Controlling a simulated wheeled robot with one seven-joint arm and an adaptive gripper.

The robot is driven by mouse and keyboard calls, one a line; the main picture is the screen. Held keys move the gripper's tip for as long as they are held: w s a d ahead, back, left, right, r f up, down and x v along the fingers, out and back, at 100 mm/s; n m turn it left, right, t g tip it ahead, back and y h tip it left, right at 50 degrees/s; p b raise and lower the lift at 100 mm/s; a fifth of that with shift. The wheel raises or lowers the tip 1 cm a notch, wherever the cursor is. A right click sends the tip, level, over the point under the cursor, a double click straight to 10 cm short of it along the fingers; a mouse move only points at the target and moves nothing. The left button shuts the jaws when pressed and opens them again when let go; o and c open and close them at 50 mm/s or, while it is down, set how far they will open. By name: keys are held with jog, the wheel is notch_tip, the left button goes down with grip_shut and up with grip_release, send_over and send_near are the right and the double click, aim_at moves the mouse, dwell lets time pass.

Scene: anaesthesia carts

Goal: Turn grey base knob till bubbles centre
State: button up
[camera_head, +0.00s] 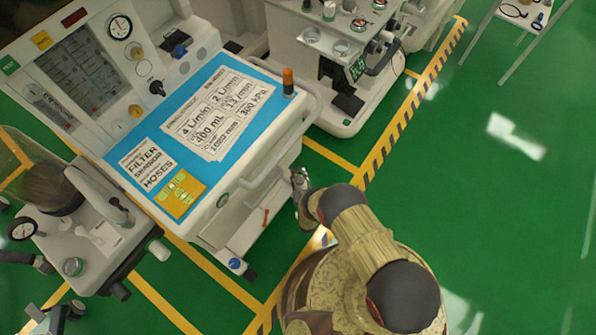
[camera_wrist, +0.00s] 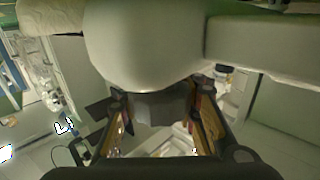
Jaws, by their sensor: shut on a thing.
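A yellow level plate (camera_head: 180,194) with green vials lies on the blue top panel of the near cart. The bubbles are too small for me to tell whether they are centred. My gripper (camera_head: 300,188) is low at the cart's right side, beside its lower body. In the wrist view my gripper (camera_wrist: 160,102) has its two fingers on either side of a grey knob (camera_wrist: 160,110) and is shut on it. The knob sits under a large pale rounded part (camera_wrist: 150,50) of the cart. In the head view the knob is hidden by my gripper and arm.
The near cart (camera_head: 285,150) has gauges, printed cards and an orange-topped post (camera_head: 288,82). A blue knob (camera_head: 236,264) and a red lever (camera_head: 265,217) are low on it. A second cart (camera_head: 345,115) stands behind. Green floor is clear at the right.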

aim_at(300, 184)
jog(key=o, duration=1.3)
jog(key=shift+s, duration=0.1)
jog(key=s, duration=0.5)
jog(key=s+d, duration=0.1)
jog(key=s, duration=0.1)
jog(key=shift+s, duration=0.15)
